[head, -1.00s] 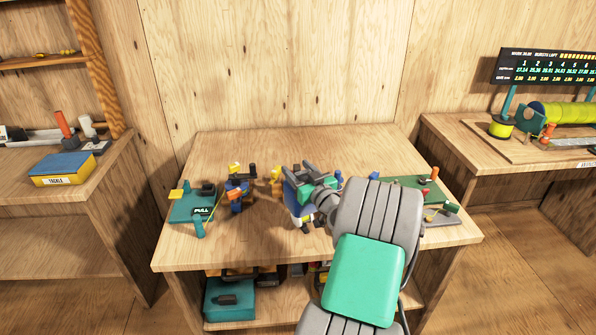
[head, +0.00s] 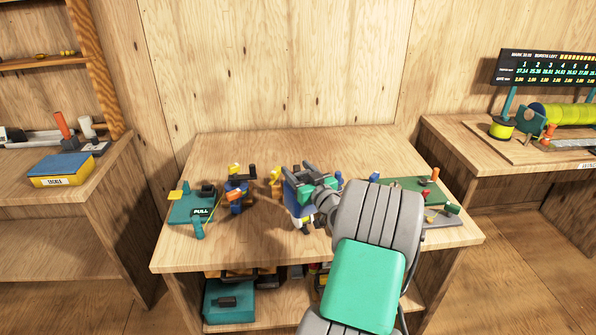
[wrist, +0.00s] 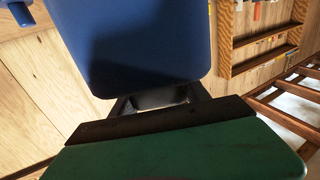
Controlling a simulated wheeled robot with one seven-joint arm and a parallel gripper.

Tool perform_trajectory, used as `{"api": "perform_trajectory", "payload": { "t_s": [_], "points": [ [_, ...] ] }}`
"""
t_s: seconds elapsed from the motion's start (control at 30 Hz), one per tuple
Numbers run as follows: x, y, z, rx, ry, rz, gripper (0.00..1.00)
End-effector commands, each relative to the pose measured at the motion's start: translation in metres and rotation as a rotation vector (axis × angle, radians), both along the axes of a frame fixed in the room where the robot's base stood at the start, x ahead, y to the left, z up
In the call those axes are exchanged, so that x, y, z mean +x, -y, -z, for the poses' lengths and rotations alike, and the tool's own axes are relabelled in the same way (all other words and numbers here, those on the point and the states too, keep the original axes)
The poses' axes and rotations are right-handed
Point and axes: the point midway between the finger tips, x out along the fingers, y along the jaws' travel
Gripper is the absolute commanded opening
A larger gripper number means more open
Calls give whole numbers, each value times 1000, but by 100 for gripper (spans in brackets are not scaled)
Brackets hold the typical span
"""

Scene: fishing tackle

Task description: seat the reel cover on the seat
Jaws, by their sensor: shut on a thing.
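My gripper (head: 303,180) is above the middle of the wooden workbench (head: 330,150), and my arm covers part of the bench. It is shut on a blue part, which I take to be the reel cover (head: 291,196). In the wrist view the blue cover (wrist: 140,45) is a large, smooth panel with rounded corners, filling the upper middle, close beyond the dark bar and green body of my gripper. The fingertips are mostly hidden behind it. I cannot tell which thing is the seat, or whether the cover touches anything below.
A teal board (head: 186,209) with a "PULL" label and a blue-and-orange fixture (head: 237,193) stand left of my gripper. A green board (head: 408,186) with small parts lies right. The back of the bench is clear. Side benches stand left and right.

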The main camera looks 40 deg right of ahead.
Motion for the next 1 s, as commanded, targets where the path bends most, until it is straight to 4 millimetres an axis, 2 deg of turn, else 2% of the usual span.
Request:
{"api": "perform_trajectory", "payload": {
  "t_s": [0.63, 1.0],
  "points": [
    [0, 0, 0, 0, 0, 0, 0],
    [0, 0, 7, 0, 0, 0, 0]
  ]
}}
